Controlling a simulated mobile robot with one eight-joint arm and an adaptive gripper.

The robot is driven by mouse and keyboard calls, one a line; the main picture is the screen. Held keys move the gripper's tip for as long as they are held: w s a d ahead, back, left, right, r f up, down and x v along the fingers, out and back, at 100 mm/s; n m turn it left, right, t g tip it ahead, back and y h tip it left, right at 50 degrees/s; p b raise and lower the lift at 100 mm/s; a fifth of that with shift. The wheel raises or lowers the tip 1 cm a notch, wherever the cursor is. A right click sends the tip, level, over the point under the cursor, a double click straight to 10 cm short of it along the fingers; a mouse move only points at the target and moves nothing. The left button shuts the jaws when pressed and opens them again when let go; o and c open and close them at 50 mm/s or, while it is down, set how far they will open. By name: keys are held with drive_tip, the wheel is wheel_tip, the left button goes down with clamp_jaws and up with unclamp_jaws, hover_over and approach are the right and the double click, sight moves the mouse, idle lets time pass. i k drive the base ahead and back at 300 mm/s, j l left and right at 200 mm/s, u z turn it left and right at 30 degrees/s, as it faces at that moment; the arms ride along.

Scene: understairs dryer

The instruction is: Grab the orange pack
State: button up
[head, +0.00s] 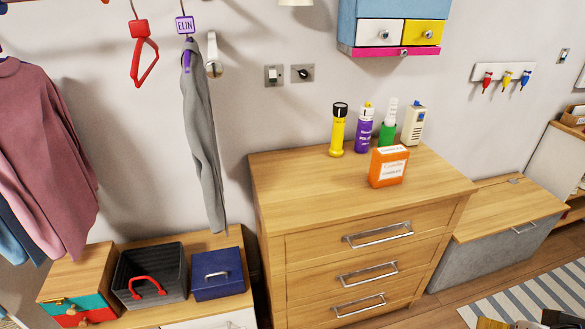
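The orange pack (388,167) stands upright on top of the wooden chest of drawers (300,185), towards its right half. It is a small box with a white label on its front and a white patch on top. Nothing covers it from this side. Behind it stand a green and white bottle (388,125) and a purple and white bottle (364,130).
A yellow torch (338,130) and a cream device (413,124) stand near the wall on the same top. The front left of the top is clear. A small wall cabinet (388,30) hangs above. A lidded grey bench (490,250) stands to the right.

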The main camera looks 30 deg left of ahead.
sight(389, 163)
drive_tip(key=u, duration=0.55)
drive_tip(key=i+j+z, duration=0.2)
drive_tip(key=j+z, duration=0.2)
drive_tip(key=i+j+z, duration=0.15)
drive_tip(key=j+z, duration=0.25)
drive_tip(key=i+j+z, duration=0.1)
drive_tip(key=j+z, duration=1.15)
drive_tip(key=j, duration=0.15)
